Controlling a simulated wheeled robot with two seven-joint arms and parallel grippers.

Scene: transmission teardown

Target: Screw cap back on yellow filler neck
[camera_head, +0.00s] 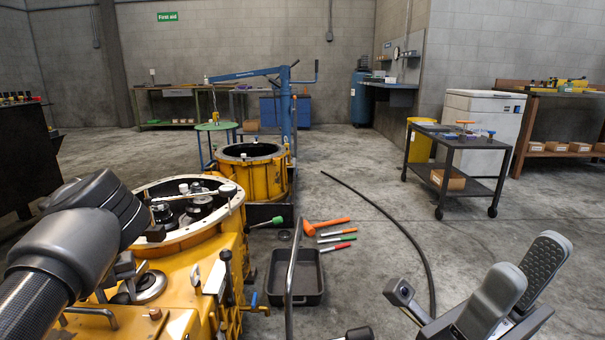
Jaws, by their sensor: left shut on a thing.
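My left gripper (126,272) reaches down from the left over the near yellow transmission housing (235,262). Its fingers are shut on a small dark thing, apparently the cap, mostly hidden by the fingers and wrist. A round metal ring with a dark middle (152,287) lies right beside and below the fingers on the housing's top. It looks like the filler neck, but the contact between cap and neck cannot be made out. My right gripper (531,263) is at the bottom right, its two grey pads apart and empty, away from the housing.
The housing's open bore (190,205) holds gears, with a bar across it. A black tray (296,278) and an orange mallet (325,226) lie on the floor to its right. A second yellow housing (253,172) and blue hoist (285,105) stand behind. A dark cart (460,158) stands right.

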